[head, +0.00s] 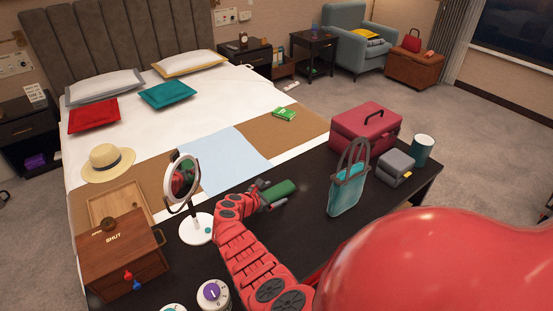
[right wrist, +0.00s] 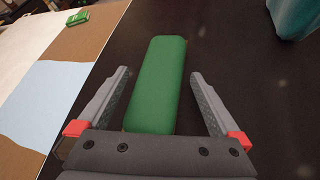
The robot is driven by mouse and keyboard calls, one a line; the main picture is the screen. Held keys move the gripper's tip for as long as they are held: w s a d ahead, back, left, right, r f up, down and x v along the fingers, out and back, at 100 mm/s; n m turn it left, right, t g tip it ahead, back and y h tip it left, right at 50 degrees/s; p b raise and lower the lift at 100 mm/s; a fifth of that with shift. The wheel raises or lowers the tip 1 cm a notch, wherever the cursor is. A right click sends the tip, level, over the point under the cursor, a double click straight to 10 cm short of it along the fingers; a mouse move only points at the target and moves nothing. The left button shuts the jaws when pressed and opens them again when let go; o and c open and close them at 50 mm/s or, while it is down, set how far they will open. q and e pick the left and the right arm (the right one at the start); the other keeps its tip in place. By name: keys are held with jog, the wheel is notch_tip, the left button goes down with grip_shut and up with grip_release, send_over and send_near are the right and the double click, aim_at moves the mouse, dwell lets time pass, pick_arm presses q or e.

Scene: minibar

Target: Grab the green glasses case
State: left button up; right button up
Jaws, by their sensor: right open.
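The green glasses case (head: 280,189) lies on the dark table near its bed-side edge. It also shows in the right wrist view (right wrist: 158,80) as a long, rounded green block. My right gripper (head: 268,196) is at the near end of the case. In the right wrist view its two fingers (right wrist: 160,85) are spread, one on each side of the case's near part, with a gap on both sides. The far end of the case extends past the fingertips. My left gripper is not in view.
A teal handbag (head: 347,190) stands right of the case, with a red case (head: 366,129), a grey box (head: 395,167) and a teal cup (head: 422,150) beyond. A round mirror (head: 183,178) and a wooden box (head: 122,258) stand to the left. The bed adjoins the table.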

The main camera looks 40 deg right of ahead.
jog(key=shift+w+d+f, duration=0.1)
jog(key=shift+d+f, duration=0.1)
jog(key=shift+d, duration=0.15)
jog(key=c, duration=1.2)
